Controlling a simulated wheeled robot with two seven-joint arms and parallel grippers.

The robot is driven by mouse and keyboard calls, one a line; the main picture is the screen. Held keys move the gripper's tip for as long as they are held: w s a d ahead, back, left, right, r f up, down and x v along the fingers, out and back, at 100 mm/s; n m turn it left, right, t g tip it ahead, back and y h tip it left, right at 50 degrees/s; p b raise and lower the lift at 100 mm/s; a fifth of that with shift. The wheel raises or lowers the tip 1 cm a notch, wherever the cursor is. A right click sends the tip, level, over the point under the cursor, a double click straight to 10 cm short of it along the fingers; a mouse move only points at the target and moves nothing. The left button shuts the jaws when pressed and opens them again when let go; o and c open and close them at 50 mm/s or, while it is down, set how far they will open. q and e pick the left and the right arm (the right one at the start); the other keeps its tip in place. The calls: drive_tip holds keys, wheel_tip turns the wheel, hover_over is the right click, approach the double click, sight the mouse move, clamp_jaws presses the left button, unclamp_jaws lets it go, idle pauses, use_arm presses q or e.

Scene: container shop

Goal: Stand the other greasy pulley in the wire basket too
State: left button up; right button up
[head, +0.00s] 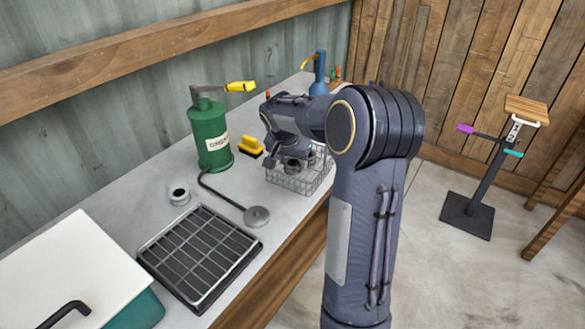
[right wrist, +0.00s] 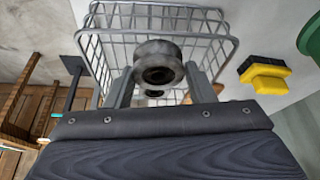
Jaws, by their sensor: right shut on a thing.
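My right gripper (head: 288,160) is shut on a dark grey greasy pulley (right wrist: 158,64), held between its two fingers at the wire basket (right wrist: 100,55). The pulley also shows in the head view (head: 293,166), partly hidden by the gripper. The basket (head: 296,184) stands on the counter near its front edge. Another dark round part (right wrist: 154,93) shows just beyond the held pulley, mostly hidden; it looks like a second pulley in the basket. I cannot tell whether the held pulley touches the basket floor. My left gripper is not in view.
A green canister (head: 210,138) and a yellow brush (head: 250,146) stand left of the basket.

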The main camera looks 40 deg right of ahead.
sight(291, 164)
drive_tip(key=shift+f, duration=1.6)
drive_tip(key=shift+f+b, duration=0.15)
drive_tip(key=shift+b, duration=0.15)
drive_tip(key=o, duration=1)
drive_tip(key=shift+o, duration=0.2)
